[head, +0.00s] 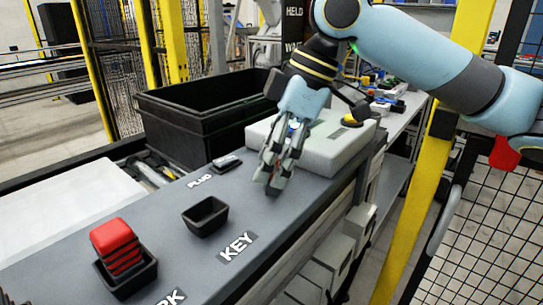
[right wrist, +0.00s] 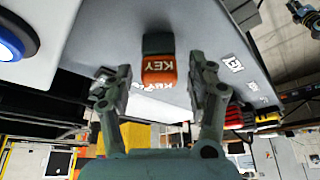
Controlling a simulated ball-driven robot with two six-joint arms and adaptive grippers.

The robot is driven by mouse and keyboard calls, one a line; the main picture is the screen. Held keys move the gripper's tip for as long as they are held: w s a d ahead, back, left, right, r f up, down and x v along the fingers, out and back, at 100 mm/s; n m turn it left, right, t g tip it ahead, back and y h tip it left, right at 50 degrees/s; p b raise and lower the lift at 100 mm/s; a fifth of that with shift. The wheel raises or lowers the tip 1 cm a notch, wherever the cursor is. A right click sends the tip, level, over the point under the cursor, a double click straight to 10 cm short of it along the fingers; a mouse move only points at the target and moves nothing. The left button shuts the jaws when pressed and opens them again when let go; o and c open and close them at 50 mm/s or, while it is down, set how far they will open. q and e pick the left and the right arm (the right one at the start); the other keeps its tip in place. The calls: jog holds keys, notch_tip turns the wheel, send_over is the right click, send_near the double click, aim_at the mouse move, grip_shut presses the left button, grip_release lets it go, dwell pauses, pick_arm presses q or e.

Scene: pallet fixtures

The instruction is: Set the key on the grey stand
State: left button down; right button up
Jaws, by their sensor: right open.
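The key (right wrist: 160,68) is an orange block with a dark end and white KEY lettering, seen in the right wrist view. It shows between the two spread fingers of my right gripper (right wrist: 157,88), with a gap on each side. In the head view my right gripper (head: 269,184) reaches down near the grey worktop, and I cannot make out the key there. The stand (head: 205,215) is a small dark grey open tray by the KEY label, with nothing visible in it. It lies left of and nearer than my right gripper. My left gripper is not in view.
A red ribbed block (head: 115,246) sits in another dark tray at the front left. A small dark item (head: 227,163) is by the PLUG label. A large black bin (head: 200,117) stands behind. A pale box (head: 335,150) with a yellow button is beside my right gripper.

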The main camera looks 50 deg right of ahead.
jog(key=p+v, duration=1.2)
jog(key=p, duration=0.3)
jog(key=shift+r, duration=0.15)
dwell(0.5)
